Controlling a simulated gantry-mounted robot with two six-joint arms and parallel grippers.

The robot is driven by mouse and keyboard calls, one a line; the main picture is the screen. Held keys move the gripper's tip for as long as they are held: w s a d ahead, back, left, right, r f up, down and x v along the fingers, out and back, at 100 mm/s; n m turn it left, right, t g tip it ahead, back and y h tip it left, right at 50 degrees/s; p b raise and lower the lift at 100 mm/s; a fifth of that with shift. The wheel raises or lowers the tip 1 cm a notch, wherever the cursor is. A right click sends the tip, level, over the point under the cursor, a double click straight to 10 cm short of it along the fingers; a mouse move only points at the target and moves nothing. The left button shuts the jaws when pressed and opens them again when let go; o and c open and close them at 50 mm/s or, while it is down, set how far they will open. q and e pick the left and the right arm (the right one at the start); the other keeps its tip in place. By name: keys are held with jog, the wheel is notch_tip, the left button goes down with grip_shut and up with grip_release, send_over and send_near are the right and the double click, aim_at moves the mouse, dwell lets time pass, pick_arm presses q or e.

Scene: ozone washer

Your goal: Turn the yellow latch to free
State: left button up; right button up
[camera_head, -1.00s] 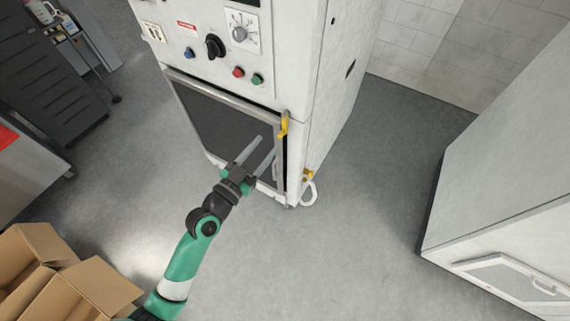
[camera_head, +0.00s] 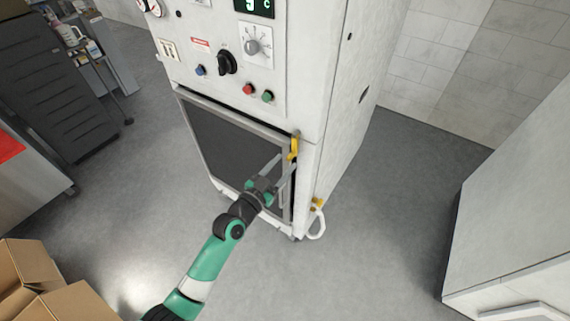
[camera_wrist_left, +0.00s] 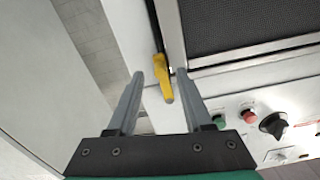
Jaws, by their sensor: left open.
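The yellow latch (camera_head: 294,149) sits upright at the upper right corner of the washer's dark door (camera_head: 233,150). My left gripper (camera_head: 286,163) is open and empty in front of the door, its fingertips close by the latch, just below it in the head view. In the left wrist view, the latch (camera_wrist_left: 164,82) shows between the two open fingers of the gripper (camera_wrist_left: 160,73). I cannot tell whether a finger touches it. My right gripper is not in view.
Above the door is a panel with a black knob (camera_head: 227,63) and red and green buttons. A white hose loop (camera_head: 317,226) with a yellow fitting is at the lower right side. Cardboard boxes (camera_head: 75,303) stand at lower left. The floor right of the washer is clear.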

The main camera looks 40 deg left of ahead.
pick_arm(q)
jog(key=shift+w+a, duration=0.15)
jog(key=shift+w, duration=0.6)
jog(key=shift+c, duration=0.3)
grip_shut()
dwell(0.5)
